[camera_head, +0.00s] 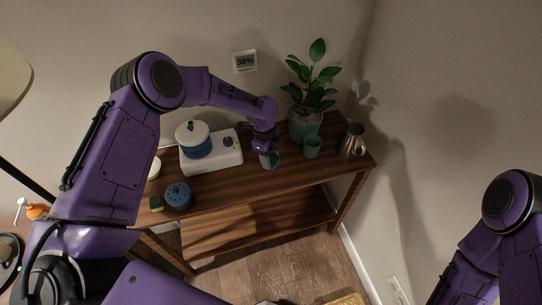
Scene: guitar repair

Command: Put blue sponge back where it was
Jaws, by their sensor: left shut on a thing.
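My left gripper (266,150) reaches down over the middle of the wooden console table, just right of the white appliance. It is shut on a small blue-green thing (270,161), which appears to be the blue sponge. The gripper and arm partly hide it, and I cannot tell whether it touches the tabletop. My right arm shows at the lower right edge, but its gripper is out of view.
The front middle is clear.

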